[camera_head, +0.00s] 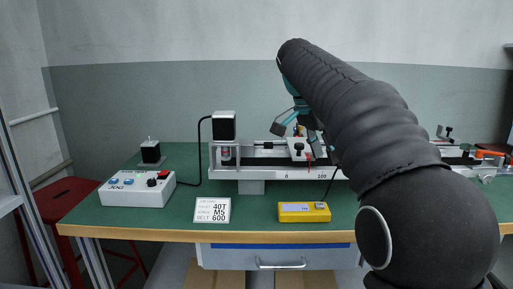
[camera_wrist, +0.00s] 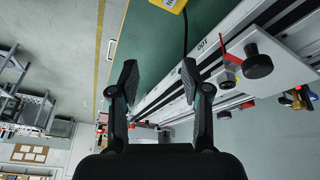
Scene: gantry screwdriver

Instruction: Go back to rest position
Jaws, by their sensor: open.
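My gripper (camera_wrist: 157,88) is open and empty in the wrist view, its two fingers apart with nothing between them. It also shows in the head view (camera_head: 293,124), partly hidden by my arm, close to the gantry carriage (camera_head: 299,147). The linear gantry (camera_head: 262,174) runs along the green bench with a black motor block at its left end. In the wrist view the rail (camera_wrist: 215,62) lies to the right of the fingers, with a black knob (camera_wrist: 257,63) on a plate. I cannot tell whether the gripper touches the gantry.
A red stool (camera_head: 65,205) stands at the left. A wall is behind the gantry. Space above the bench's left side is clear.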

